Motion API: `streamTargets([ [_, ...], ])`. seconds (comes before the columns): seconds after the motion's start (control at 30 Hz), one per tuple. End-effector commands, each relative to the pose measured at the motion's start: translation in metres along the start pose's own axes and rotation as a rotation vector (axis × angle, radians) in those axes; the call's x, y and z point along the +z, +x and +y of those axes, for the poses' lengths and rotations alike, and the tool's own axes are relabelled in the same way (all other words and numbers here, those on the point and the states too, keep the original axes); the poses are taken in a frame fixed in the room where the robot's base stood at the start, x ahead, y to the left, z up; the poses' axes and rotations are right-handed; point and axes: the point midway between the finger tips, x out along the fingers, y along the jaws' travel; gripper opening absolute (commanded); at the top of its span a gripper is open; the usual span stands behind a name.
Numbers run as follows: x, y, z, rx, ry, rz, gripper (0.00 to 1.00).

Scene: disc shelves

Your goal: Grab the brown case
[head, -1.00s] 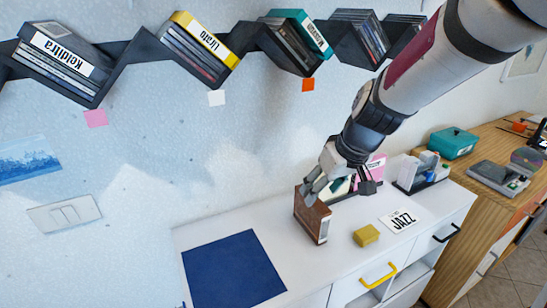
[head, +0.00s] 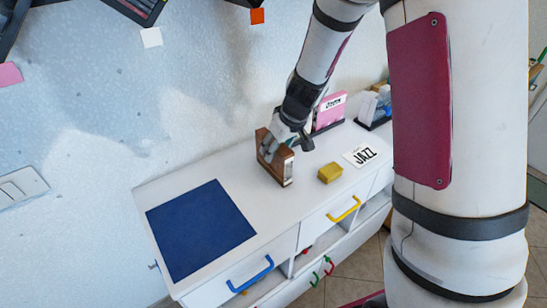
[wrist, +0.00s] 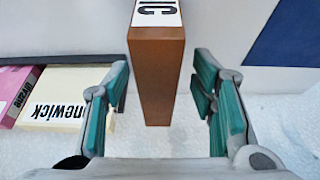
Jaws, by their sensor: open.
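The brown case (head: 274,158) stands upright on the white cabinet top, near the wall, in the head view. In the wrist view the brown case (wrist: 157,75) shows its narrow brown side, with a white label at its upper end. My gripper (head: 280,142) is at the case in the head view. In the wrist view my gripper (wrist: 160,110) is open, with one green-padded finger on each side of the case. Gaps show between both fingers and the case.
A blue mat (head: 200,228) lies left of the case. A yellow block (head: 337,172) and a JAZZ card (head: 362,155) lie to its right. A pink case (head: 329,111) stands behind. The white cabinet top (head: 245,193) is bare between mat and case.

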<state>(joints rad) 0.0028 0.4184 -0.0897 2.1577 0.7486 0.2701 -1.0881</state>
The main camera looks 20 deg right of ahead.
Motion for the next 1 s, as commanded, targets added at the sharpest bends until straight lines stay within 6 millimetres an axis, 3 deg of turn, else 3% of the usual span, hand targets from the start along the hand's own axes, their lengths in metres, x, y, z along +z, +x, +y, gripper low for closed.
streamTargets([
  [0.4, -0.004, 0.048, 0.003, -0.001, 0.001, -0.001, 0.52],
  [1.0, -0.004, 0.053, 0.003, -0.001, 0.000, 0.001, 0.52],
])
